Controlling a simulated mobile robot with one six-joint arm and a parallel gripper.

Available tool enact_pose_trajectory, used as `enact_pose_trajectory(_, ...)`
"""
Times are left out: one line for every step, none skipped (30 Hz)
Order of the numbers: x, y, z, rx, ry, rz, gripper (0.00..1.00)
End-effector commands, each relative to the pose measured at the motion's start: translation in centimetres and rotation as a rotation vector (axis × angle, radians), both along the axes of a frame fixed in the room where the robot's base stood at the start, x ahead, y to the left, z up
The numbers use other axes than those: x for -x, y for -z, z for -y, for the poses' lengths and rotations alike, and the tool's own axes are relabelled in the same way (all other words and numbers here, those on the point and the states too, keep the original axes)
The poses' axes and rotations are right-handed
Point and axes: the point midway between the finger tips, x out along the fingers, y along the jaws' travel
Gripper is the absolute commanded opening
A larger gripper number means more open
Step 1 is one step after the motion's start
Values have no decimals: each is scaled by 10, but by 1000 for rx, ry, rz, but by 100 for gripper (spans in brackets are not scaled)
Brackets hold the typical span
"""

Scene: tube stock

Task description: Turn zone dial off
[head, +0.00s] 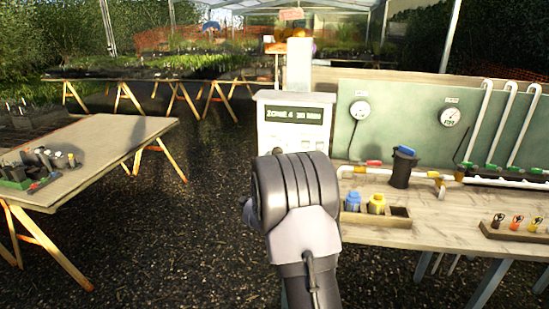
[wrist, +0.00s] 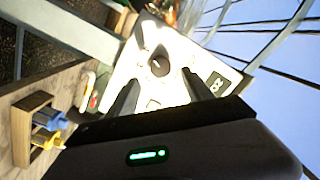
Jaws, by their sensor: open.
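The white controller box (head: 260,132) stands at the left end of the bench, with a dark display (head: 294,116) that reads roughly "ZONE 4 20 MIN". My arm covers its lower face in the head view. In the wrist view, the black round zone dial (wrist: 159,64) sits on the white panel (wrist: 130,66), with a light pointer mark whose setting I cannot read. My gripper (wrist: 160,72) is open and empty. Its two fingers point at the panel, one on each side of the dial as seen; whether they touch it I cannot tell. The fingertips are hidden in the head view.
A green board (head: 400,125) with gauges stands behind. A side table (head: 95,160) is left, with clear gravel between.

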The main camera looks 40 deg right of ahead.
Motion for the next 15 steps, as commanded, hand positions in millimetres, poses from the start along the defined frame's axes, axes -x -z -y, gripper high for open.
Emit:
enact_pose_trajectory(-9, 1, 11, 0, 3, 2, 59)
enact_pose_trajectory(-14, 2, 16, 0, 2, 1, 59)
enact_pose_trajectory(-21, 2, 22, -1, 1, 1, 59)
enact_pose_trajectory(-26, 1, 27, 0, 1, 0, 59)
enact_pose_trajectory(-30, 1, 30, -1, 1, -1, 59)
enact_pose_trajectory(-34, 1, 35, -1, 1, 0, 59)
enact_pose_trajectory(-37, 1, 37, -1, 1, 0, 59)
enact_pose_trajectory(-39, 1, 40, 0, 0, 0, 59)
enact_pose_trajectory(-41, 1, 42, -1, 1, -1, 59)
enact_pose_trajectory(-43, 1, 43, -1, 0, -1, 59)
enact_pose_trajectory(-44, 1, 44, 0, -1, -1, 59)
enact_pose_trajectory(-45, 0, 45, 1, 0, -1, 59)
enact_pose_trajectory(-45, 0, 46, 1, 0, -1, 59)
enact_pose_trajectory(-45, 0, 46, 0, -1, -1, 59)
enact_pose_trajectory(-45, 0, 46, 0, -1, -1, 59)
